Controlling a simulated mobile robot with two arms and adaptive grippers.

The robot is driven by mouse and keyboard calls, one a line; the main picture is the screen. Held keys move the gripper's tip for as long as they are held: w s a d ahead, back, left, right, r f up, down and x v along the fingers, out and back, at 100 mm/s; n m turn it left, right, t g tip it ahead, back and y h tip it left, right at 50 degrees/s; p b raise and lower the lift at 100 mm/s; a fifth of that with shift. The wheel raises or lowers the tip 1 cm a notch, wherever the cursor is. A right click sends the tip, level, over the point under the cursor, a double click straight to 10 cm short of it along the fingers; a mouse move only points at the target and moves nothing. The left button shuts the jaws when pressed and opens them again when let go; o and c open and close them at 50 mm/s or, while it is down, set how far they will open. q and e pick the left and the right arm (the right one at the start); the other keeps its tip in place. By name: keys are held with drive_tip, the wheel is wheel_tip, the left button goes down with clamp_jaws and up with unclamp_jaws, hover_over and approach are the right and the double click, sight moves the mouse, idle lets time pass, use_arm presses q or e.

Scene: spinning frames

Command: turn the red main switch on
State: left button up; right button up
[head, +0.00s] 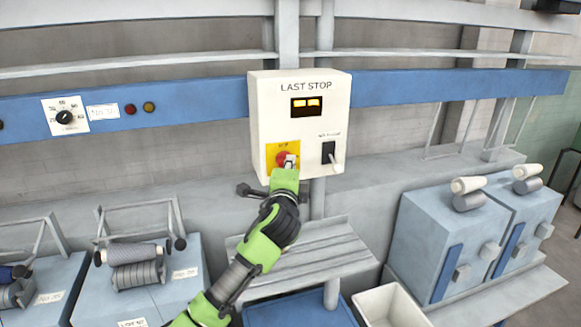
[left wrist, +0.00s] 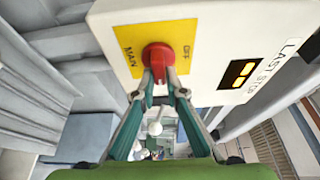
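The red main switch (head: 283,158) is a round knob on a yellow plate (head: 272,152), low on the left of a cream control box. In the left wrist view the red knob (left wrist: 157,56) has a raised grip bar pointing toward my fingers, with "OFF" and "MAIN" printed on the yellow plate (left wrist: 184,38). My left gripper (head: 291,161) is at the knob. In the left wrist view its fingertips (left wrist: 159,80) close in on both sides of the bar and appear to touch it. In the head view the fingers partly hide the knob. My right gripper is not in view.
The cream box (head: 318,132) reads "LAST STOP" above a lit display (head: 306,106). A black lever switch (head: 328,152) sits right of the knob. A slatted grey shelf (head: 320,255) is below. Blue spool units (head: 430,240) stand right, and a white bin (head: 385,308) lower right.

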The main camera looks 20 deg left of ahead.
use_arm(q)
drive_tip(key=shift+o, duration=1.3)
drive_tip(key=shift+a, duration=0.1)
drive_tip(key=v, duration=1.2)
